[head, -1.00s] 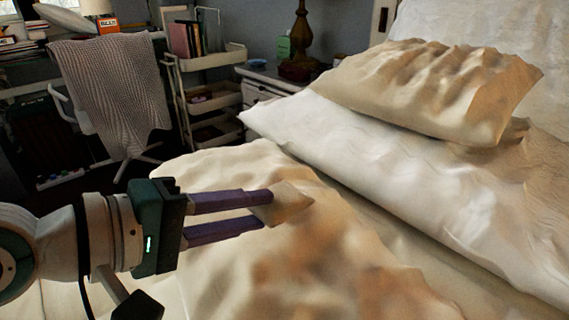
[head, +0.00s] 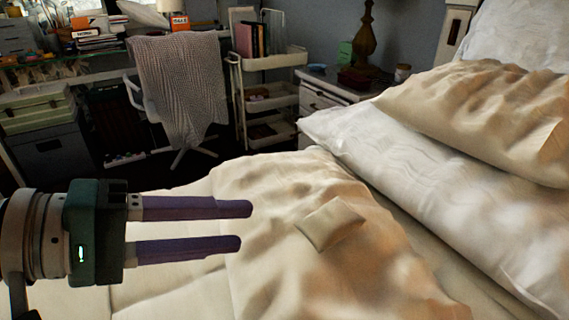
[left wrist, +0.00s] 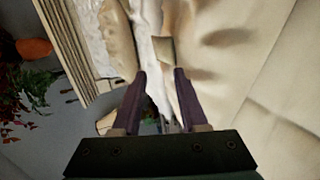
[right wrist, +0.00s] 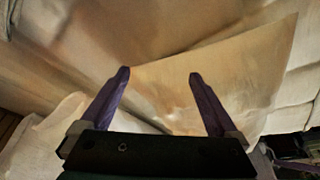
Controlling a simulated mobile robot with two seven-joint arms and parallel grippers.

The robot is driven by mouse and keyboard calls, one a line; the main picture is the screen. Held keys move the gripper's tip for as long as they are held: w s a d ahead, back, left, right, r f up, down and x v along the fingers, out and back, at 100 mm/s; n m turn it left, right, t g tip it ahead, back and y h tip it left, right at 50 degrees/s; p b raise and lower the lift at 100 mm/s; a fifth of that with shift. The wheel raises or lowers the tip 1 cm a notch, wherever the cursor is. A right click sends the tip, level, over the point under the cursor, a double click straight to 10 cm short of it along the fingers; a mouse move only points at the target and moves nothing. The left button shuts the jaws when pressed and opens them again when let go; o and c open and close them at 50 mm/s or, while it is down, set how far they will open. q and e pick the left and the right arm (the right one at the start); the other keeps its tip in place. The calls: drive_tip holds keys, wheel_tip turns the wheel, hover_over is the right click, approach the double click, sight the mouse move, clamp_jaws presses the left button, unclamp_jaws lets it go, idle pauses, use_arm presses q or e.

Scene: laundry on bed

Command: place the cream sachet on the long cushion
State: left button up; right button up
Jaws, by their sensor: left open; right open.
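The cream sachet (head: 330,222), a small flat square, lies on the puffy beige cushion (head: 290,275) in the front of the head view. This cushion looks long and runs out of the picture at the bottom. My left gripper (head: 246,226) is open and empty, to the left of the sachet and apart from it. In the left wrist view the sachet (left wrist: 163,48) shows beyond the open fingertips (left wrist: 157,72). My right gripper (right wrist: 159,78) shows only in the right wrist view, open, with nothing between its fingers and beige cloth beyond.
A long white pillow (head: 400,170) lies behind, with a beige pillow (head: 490,110) on top of it. A nightstand (head: 335,88), a cart (head: 270,62) and a chair with a knitted throw (head: 180,85) stand beyond the bed.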

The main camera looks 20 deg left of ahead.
use_arm(q)
drive_tip(key=s+d+m+g, duration=0.1)
drive_tip(key=s+d+m, duration=0.1)
drive_tip(key=s+d+f+m+g, duration=0.1)
drive_tip(key=d+m, duration=0.2)
drive_tip(key=s+d+f+m, duration=0.1)
drive_tip(key=s+d+m, duration=0.1)
drive_tip(key=shift+s+d+f+m+g+y, duration=0.15)
drive_tip(key=shift+s+d+m+g+y, duration=0.15)
drive_tip(key=shift+s+g, duration=0.1)
drive_tip(key=shift+s+a+f+m+y, duration=0.25)
drive_tip(key=shift+f+m+y, duration=0.2)
drive_tip(key=shift+m+y, duration=0.35)
drive_tip(key=s+a+f+m+g+y, duration=0.2)
drive_tip(key=s+a+g+y, duration=0.2)
drive_tip(key=a, duration=0.5)
drive_tip(key=s+y, duration=0.2)
drive_tip(key=s, duration=0.1)
drive_tip(key=shift+a+f+y, duration=0.2)
drive_tip(key=shift+f+y, duration=0.1)
drive_tip(key=shift+f, duration=0.1)
drive_tip(key=shift+s+r, duration=0.1)
wheel_tip(320, 180, up, 60)
drive_tip(key=p, duration=6)
